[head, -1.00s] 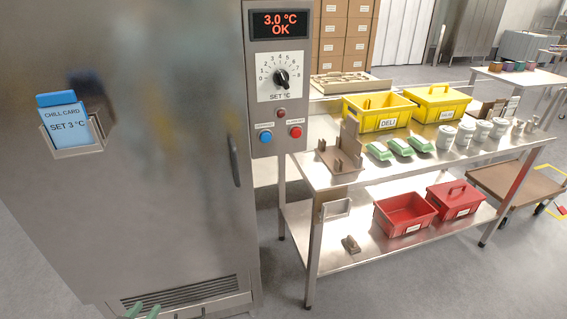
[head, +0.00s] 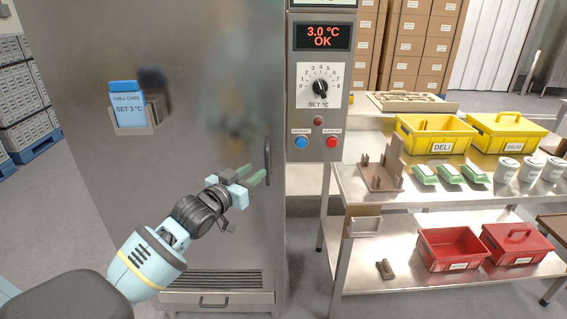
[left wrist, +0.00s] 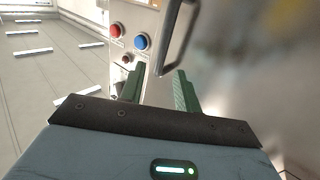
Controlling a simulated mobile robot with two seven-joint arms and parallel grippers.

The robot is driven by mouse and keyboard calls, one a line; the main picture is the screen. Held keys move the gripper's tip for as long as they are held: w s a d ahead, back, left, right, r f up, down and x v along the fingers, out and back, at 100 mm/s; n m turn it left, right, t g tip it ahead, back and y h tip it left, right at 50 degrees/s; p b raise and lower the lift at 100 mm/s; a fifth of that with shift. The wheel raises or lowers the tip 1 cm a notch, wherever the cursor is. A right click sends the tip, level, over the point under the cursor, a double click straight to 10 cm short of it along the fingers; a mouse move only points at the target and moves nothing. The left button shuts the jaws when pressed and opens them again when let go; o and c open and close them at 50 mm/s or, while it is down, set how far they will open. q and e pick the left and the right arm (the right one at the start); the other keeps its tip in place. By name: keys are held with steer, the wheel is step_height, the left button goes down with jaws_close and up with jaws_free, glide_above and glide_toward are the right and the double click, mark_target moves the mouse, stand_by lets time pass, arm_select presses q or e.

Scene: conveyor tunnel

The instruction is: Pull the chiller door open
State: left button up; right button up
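The chiller door (head: 200,90) is a large grey steel panel and appears shut. Its dark vertical handle (head: 267,160) is at the door's right edge in the head view. My left gripper (head: 254,177) is just left of the handle's lower part, with its green fingertips pointing at it. In the left wrist view, the gripper (left wrist: 158,88) is open, and the handle (left wrist: 177,38) rises just beyond the fingertips, its lower end lined up with the gap. I cannot tell whether they touch. My right gripper is not in view.
The control panel (head: 320,90) with display, dial and buttons is right of the door. A card holder (head: 132,125) sticks out from the door. A steel table (head: 400,200) with yellow bins (head: 437,134) stands to the right, red bins (head: 453,249) on its lower shelf.

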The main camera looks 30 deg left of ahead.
mark_target(266, 162)
arm_select(q)
steer(key=shift+w, duration=3.85)
jaws_close()
